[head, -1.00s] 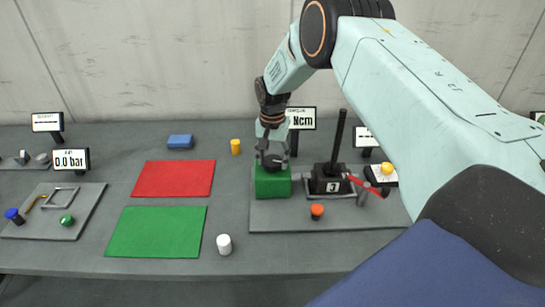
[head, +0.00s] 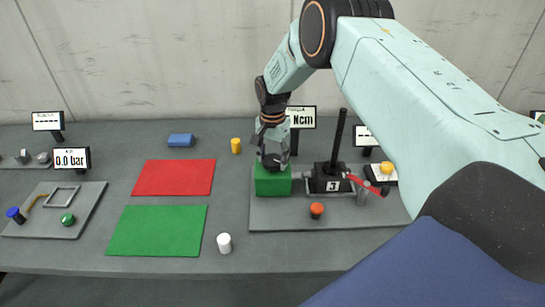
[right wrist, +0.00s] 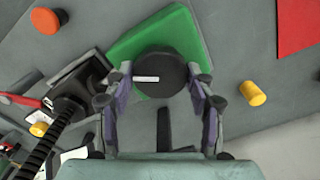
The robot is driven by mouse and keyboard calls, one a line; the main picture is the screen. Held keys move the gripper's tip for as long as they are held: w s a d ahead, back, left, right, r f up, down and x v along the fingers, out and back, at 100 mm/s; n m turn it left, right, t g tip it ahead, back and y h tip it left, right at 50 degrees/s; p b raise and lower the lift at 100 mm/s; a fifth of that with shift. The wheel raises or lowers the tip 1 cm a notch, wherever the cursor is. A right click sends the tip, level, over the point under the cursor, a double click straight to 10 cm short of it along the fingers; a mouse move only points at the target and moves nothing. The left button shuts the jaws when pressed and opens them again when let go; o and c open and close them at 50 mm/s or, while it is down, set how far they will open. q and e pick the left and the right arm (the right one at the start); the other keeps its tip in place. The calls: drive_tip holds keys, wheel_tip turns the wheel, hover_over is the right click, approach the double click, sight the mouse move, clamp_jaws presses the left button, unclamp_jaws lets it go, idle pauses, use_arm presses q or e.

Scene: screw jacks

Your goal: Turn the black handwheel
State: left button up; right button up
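The black handwheel (right wrist: 160,73) sits on top of a green block (head: 272,184) and has a pale mark on its face in the right wrist view. My right gripper (head: 272,160) reaches down over it from above. In the right wrist view the two fingers of my right gripper (right wrist: 160,70) lie on opposite sides of the wheel, with their tips at its rim, and look shut on it. In the head view the fingers partly hide the handwheel (head: 272,162). My left gripper is not in view.
Right of the green block stand a black jack with a tall rod (head: 338,140), a red lever (head: 362,183) and an orange knob (head: 317,210). Red (head: 173,178) and green (head: 157,231) mats lie left.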

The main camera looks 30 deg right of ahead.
sight(273, 159)
drive_tip(key=o, duration=0.5)
drive_tip(key=shift+w+d+r, duration=0.1)
drive_tip(key=shift+r, duration=0.1)
drive_tip(key=shift+c, duration=0.2)
drive_tip(key=shift+f, duration=0.1)
wheel_tip(273, 159, up, 12)
drive_tip(key=shift+r, duration=0.1)
drive_tip(key=shift+f, duration=0.2)
wheel_tip(273, 159, down, 12)
drive_tip(key=shift+f, duration=0.1)
idle(0.5)
